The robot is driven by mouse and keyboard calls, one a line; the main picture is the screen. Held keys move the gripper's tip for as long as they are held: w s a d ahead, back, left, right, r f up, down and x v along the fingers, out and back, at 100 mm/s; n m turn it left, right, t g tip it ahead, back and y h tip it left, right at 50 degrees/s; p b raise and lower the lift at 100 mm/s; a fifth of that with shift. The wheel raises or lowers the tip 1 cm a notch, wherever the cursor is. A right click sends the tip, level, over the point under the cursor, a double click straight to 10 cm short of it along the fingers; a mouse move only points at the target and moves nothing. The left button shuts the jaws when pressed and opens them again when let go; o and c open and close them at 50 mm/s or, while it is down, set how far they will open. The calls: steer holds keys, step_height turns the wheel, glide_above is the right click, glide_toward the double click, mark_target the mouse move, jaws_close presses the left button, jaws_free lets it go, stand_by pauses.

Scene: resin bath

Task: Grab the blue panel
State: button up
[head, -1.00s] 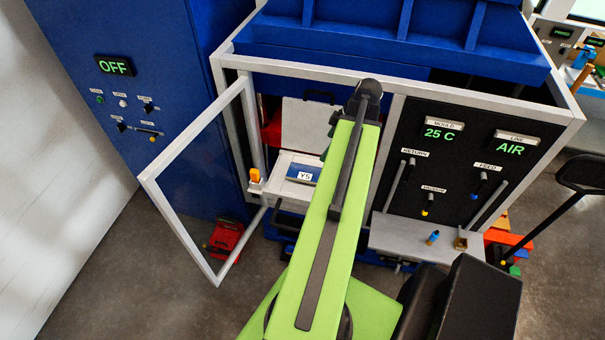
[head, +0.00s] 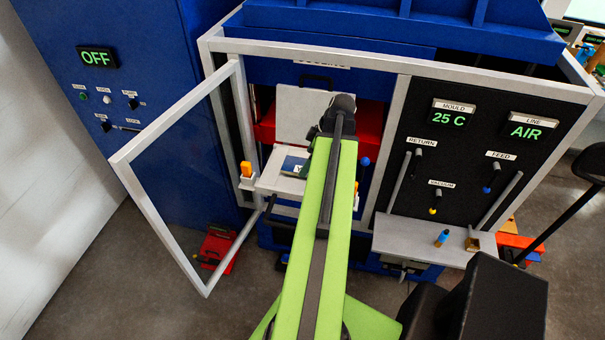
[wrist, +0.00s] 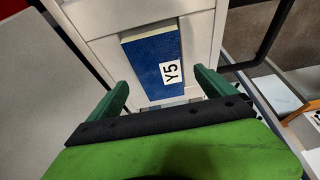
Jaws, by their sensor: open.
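The blue panel (wrist: 150,66) carries a white "Y5" label and lies flat on a pale tray (wrist: 206,38) inside the open machine. In the head view, part of the panel (head: 291,164) shows left of my arm, which hides the rest. My gripper (wrist: 162,84) is open and empty in the wrist view. Its two green fingers stand to the left and right of the panel's near part, apart from it. How high the fingers are above the tray I cannot tell.
A framed door (head: 151,156) stands swung open at the left. An orange-topped block (head: 247,172) sits at the tray's left corner. A black control panel (head: 449,150) and a grey shelf (head: 418,238) are at the right. A red box (head: 217,247) lies on the floor.

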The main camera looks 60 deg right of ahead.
steer(key=b+x, duration=0.1)
steer(key=x, duration=0.1)
steer(key=shift+w+f, duration=0.1)
steer(key=shift+f, duration=0.2)
steer(key=shift+r, duration=0.15)
steer(key=c, duration=1.6)
steer(key=shift+o, duration=0.2)
step_height(320, 180, up, 10)
steer(key=p, duration=1)
